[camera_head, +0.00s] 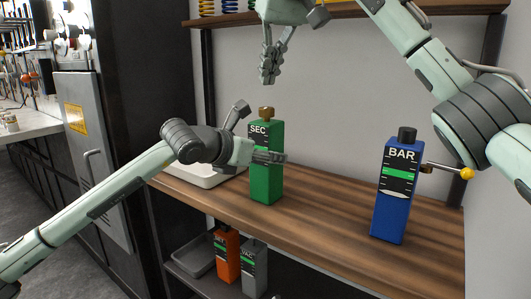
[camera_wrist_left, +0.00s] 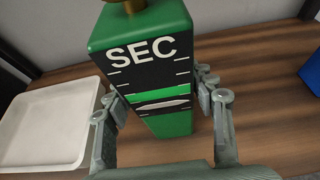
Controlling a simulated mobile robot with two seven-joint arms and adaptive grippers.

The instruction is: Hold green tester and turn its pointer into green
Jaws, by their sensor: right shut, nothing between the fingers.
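The green tester (camera_head: 266,180), marked SEC, stands upright on the wooden bench. It has a brass knob (camera_head: 266,114) on top. In the left wrist view the green tester (camera_wrist_left: 140,40) shows a dark scale with a green band (camera_wrist_left: 160,96). A pale pointer (camera_wrist_left: 163,105) lies just below the band. My left gripper (camera_head: 268,157) has one finger on each side of the tester, and the pads appear to press its sides. My right gripper (camera_head: 269,78) is shut and empty, pointing down above the knob with a gap between.
A blue tester (camera_head: 391,215), marked BAR, with a side crank stands to the right. A white tray (camera_wrist_left: 45,120) lies left of the green tester. Orange (camera_head: 228,262) and grey (camera_head: 254,272) testers stand on the lower shelf. An upper shelf (camera_head: 225,19) holds coils.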

